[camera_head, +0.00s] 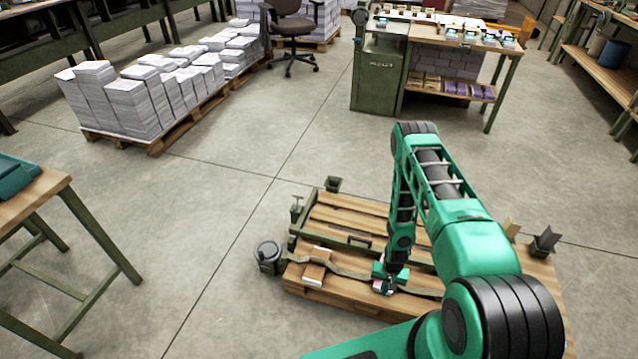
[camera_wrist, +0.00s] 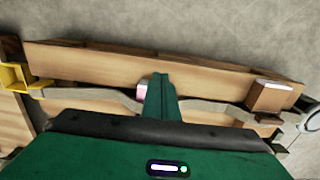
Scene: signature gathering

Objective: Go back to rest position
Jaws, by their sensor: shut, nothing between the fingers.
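My gripper (camera_head: 388,289) points down at the low wooden bench near the middle of the head view. In the wrist view its green fingers (camera_wrist: 160,97) are together, with nothing seen between them. A small pink-and-white piece (camera_wrist: 142,89) shows just left of the fingers in the wrist view, partly hidden by them; I cannot tell whether they touch. My arm reaches forward from the lower right of the head view and is bent down at the elbow.
The bench (camera_head: 350,219) has raised strips and metal fittings. A brown block (camera_head: 314,272) lies left of my gripper, and also shows in the wrist view (camera_wrist: 268,97). A grey canister (camera_head: 268,257) stands by the bench's left side. Open floor (camera_head: 230,190) lies left and behind.

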